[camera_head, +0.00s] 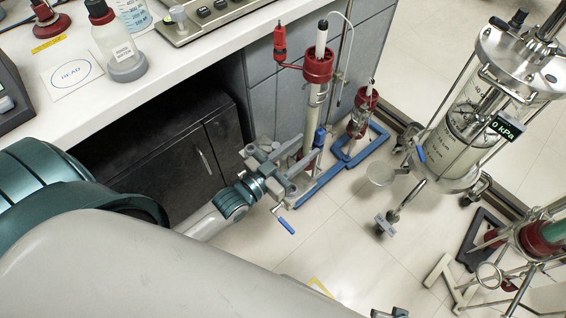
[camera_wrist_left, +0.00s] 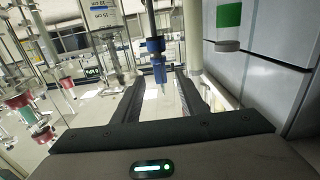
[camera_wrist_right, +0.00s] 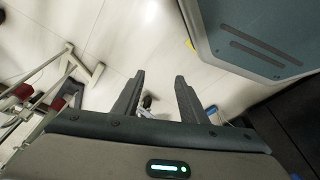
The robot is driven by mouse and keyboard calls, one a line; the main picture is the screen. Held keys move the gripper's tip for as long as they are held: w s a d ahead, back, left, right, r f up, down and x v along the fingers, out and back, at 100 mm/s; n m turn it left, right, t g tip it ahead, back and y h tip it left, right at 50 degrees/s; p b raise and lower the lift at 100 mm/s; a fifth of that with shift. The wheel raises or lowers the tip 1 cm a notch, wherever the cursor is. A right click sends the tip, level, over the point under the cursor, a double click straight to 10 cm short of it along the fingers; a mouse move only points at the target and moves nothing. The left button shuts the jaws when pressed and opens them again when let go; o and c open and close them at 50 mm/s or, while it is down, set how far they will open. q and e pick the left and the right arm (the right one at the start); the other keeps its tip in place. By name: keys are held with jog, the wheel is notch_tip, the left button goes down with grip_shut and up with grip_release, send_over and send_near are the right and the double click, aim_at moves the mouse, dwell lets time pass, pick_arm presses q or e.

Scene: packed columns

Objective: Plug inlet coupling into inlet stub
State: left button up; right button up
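A tall column (camera_head: 312,110) with a red top collar (camera_head: 318,63) stands beside the bench. A red fitting (camera_head: 280,42) near its top is joined to the collar by a red line. I cannot tell for certain which parts are the inlet coupling and inlet stub. My left gripper (camera_head: 292,183) is beside the column's lower part, partly hiding it. In the left wrist view its fingers (camera_wrist_left: 160,82) are apart, with a blue fitting (camera_wrist_left: 157,60) on a dark rod seen between them, apparently not gripped. My right gripper (camera_wrist_right: 158,88) is open and empty over the floor.
A blue base frame (camera_head: 352,158) carries a smaller red-capped column (camera_head: 362,112). A glass vessel with a 0 kPa display (camera_head: 507,129) stands at right, and another red-collared apparatus (camera_head: 540,238) is lower right. The white bench (camera_head: 190,62) edge is at left.

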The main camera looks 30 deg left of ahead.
pick_arm(q)
jog(key=v, duration=0.6)
jog(key=shift+s, duration=0.4)
pick_arm(e)
jog(key=shift+s+r, duration=0.25)
jog(key=shift+r, duration=0.25)
pick_arm(q)
jog(key=shift+a, duration=0.1)
pick_arm(e)
jog(key=shift+w, duration=0.55)
